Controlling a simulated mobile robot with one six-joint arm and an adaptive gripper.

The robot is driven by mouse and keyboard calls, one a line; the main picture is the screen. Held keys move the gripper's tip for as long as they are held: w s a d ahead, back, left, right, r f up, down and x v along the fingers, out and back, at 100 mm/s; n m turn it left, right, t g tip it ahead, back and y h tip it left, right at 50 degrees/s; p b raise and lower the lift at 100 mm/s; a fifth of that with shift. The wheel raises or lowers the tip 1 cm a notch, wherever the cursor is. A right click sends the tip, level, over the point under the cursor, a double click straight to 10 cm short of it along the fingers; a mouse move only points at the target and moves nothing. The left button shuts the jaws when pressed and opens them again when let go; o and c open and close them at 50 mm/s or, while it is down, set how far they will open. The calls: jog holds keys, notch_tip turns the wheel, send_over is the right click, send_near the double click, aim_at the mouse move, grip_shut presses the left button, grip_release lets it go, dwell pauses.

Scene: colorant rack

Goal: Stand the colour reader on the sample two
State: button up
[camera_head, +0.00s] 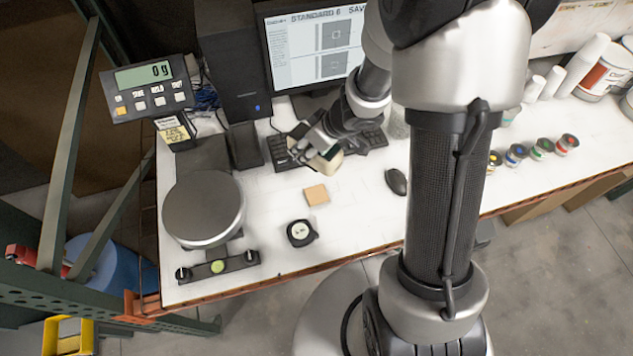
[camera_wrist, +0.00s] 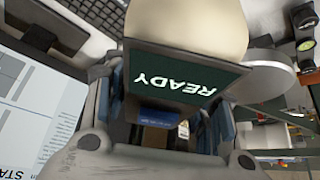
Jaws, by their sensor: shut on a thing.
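The colour reader (camera_head: 327,161) is a cream-coloured device in my gripper (camera_head: 320,143), held over the table in front of the keyboard. In the wrist view the reader (camera_wrist: 190,25) fills the upper middle, its dark screen (camera_wrist: 185,80) showing READY upside down. My gripper is shut on it, a finger at each side. The reader's underside is hidden. A flat tan square (camera_head: 316,195) lies on the white table below the reader, apart from it. I cannot read which is sample two.
A scale with a round grey pan (camera_head: 204,206) stands at left, its display (camera_head: 144,77) reading 0 g. A monitor (camera_head: 318,45) and keyboard (camera_head: 285,152) are behind. A black mouse (camera_head: 396,181) lies to the right. Several small colour-topped pots (camera_head: 541,149) stand further right.

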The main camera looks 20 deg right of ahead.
jog(key=shift+s+r+n+g+y+p, duration=0.2)
jog(key=shift+r+n+p, duration=0.25)
jog(key=shift+r+p, duration=0.25)
jog(key=shift+s+r+n+g+y+p, duration=0.1)
jog(key=shift+s+r+n+y+p, duration=0.1)
jog(key=shift+r+n+p, duration=0.4)
notch_tip(320, 180, down, 20)
jog(key=b, duration=1.1)
jog(key=shift+r+b, duration=0.15)
jog(key=shift+b, duration=0.2)
jog(key=o, duration=1.6)
jog(key=shift+s+f, duration=0.1)
jog(key=shift+f, duration=0.1)
